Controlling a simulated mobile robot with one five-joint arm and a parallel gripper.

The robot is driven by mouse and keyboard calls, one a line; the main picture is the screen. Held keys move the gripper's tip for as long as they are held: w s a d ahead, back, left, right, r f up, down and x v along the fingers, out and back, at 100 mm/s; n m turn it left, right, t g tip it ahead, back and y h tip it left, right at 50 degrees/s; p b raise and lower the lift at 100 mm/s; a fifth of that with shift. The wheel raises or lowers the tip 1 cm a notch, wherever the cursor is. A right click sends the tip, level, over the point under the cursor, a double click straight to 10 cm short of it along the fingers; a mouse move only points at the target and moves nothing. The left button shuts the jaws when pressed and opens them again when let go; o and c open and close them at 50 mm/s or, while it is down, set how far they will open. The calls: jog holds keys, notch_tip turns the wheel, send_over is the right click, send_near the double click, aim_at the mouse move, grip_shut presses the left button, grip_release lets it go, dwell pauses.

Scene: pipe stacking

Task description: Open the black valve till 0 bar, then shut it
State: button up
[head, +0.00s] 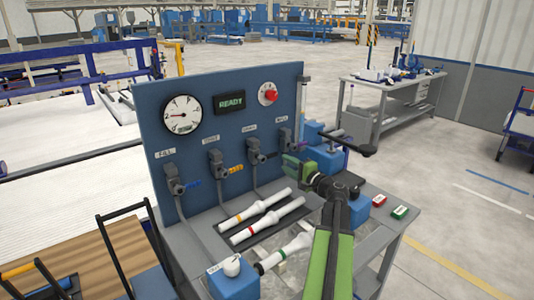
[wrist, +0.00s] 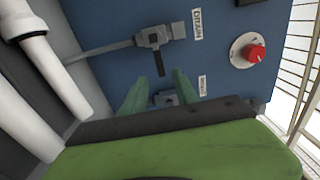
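The black valve (head: 256,151) sits on the blue panel under the DRAIN label. Its black lever (head: 268,157) points right, across its pipe. In the wrist view the valve body (wrist: 154,38) is near the top and the lever (wrist: 159,64) points down from it. My gripper (head: 291,163) is at the panel's right side, just right of the lever. In the wrist view its green fingers (wrist: 161,75) are apart, with nothing held. The lever's end shows between the fingertips; contact is not visible. The pressure gauge (head: 182,115) has its needle pointing left; its value is too small to read.
A red knob (head: 270,94) and a READY display (head: 230,102) are above. White pipes (head: 262,208) lie on the bench; red (head: 379,200) and green (head: 400,212) buttons are at right.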

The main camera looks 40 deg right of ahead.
aim_at(272, 154)
jog(key=w+d, duration=0.1)
jog(key=w, duration=1.1)
jog(key=shift+w+d, duration=0.2)
grip_shut()
dwell(0.8)
